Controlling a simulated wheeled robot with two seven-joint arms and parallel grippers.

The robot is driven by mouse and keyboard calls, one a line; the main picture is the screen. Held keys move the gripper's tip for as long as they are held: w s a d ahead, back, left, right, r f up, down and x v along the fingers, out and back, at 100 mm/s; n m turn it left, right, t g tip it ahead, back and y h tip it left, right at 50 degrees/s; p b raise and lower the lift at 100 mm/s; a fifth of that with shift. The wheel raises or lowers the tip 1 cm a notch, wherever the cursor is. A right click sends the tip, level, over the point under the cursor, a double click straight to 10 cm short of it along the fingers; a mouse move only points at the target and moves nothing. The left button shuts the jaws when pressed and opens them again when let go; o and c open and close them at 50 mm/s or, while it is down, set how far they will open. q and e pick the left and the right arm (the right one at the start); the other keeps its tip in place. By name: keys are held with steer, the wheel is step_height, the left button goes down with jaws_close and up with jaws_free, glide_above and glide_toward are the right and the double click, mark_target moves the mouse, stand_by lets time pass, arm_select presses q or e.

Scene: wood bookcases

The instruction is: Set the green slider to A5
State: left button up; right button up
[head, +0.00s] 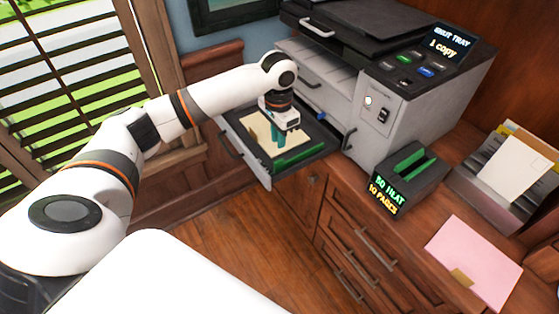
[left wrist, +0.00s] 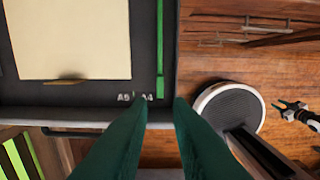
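The green slider (head: 298,159) is a long bar along one side of the pulled-out paper tray (head: 258,176). In the left wrist view the slider (left wrist: 160,50) runs along the tray's right part, its lower end beside the "A4" mark (left wrist: 147,97). The "A5" mark (left wrist: 123,97) is to the left of it. My left gripper (head: 278,141) points down over the tray. In the left wrist view its dark green fingers (left wrist: 160,105) are apart with nothing seen between them, tips near the slider's lower end. Contact cannot be told.
Cream paper (left wrist: 70,38) lies in the tray beside the slider. The grey copier (head: 350,85) stands behind on the wooden cabinet (head: 350,220). A small dark gripper-like part (left wrist: 293,110) is at the wrist view's right edge.

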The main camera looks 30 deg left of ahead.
mark_target(279, 161)
arm_select(q)
step_height(279, 161, down, 10)
steer(key=shift+f, duration=0.1)
stand_by(0.4)
jaws_close()
